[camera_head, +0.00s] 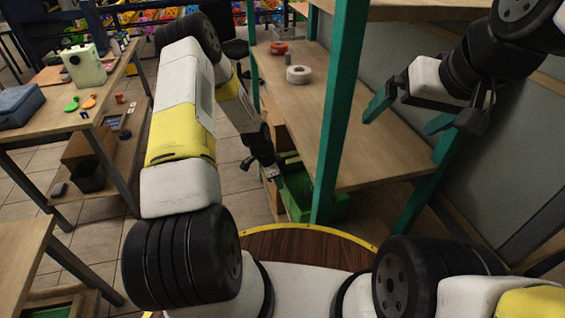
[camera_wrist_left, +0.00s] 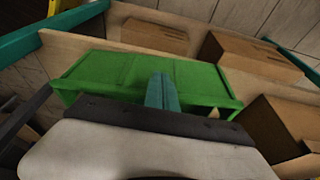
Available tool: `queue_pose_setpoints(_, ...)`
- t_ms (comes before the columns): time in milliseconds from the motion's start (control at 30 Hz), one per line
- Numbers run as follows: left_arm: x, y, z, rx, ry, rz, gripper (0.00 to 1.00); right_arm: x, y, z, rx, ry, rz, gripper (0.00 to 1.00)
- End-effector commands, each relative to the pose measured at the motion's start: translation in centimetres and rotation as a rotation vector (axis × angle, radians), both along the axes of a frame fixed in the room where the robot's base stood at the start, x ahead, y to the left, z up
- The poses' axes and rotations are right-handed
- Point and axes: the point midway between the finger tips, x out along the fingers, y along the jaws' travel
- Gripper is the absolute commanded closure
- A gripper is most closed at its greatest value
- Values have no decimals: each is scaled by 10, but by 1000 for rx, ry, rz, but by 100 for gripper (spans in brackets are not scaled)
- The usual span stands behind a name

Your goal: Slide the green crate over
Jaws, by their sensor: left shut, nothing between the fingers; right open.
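The green crate (camera_head: 298,203) sits low in the workbench, below the wooden top, partly hidden behind a green post. In the left wrist view the crate (camera_wrist_left: 95,72) lies across the middle on a wooden shelf. My left gripper (camera_head: 278,180) reaches down to the crate's near side; its closed teal fingers (camera_wrist_left: 162,92) overlap the crate in the wrist view, with nothing seen between them. I cannot tell whether they touch it. My right gripper (camera_head: 405,128) is open and empty, raised above the bench at the right.
Cardboard boxes (camera_wrist_left: 255,57) stand beside and behind the crate on the shelf. The green post (camera_head: 339,110) rises close to my left gripper. Tape rolls (camera_head: 299,74) lie on the bench top. A table (camera_head: 52,112) with tools stands at the left, with open floor between.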

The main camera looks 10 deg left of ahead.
Motion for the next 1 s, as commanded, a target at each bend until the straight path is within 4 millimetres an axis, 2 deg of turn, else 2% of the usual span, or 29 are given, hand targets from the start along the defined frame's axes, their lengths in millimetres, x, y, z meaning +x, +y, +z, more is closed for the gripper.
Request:
queue_pose_setpoints(167,2,-5,0,-1,-1,-2,100,0,0,0,0,0,0,0)
queue_pose_setpoints(367,11,-29,0,-1,-1,-3,100,0,0,0,0,0,0,0)
queue_pose_setpoints(700,12,-29,1,-1,0,0,100,0,0,0,0,0,0,0)
queue_pose_setpoints(867,11,-24,17,1,-2,0,100,0,0,0,0,0,0,0)
queue_pose_setpoints(1000,8,-17,41,0,-3,1,100,0,0,0,0,0,0,0)
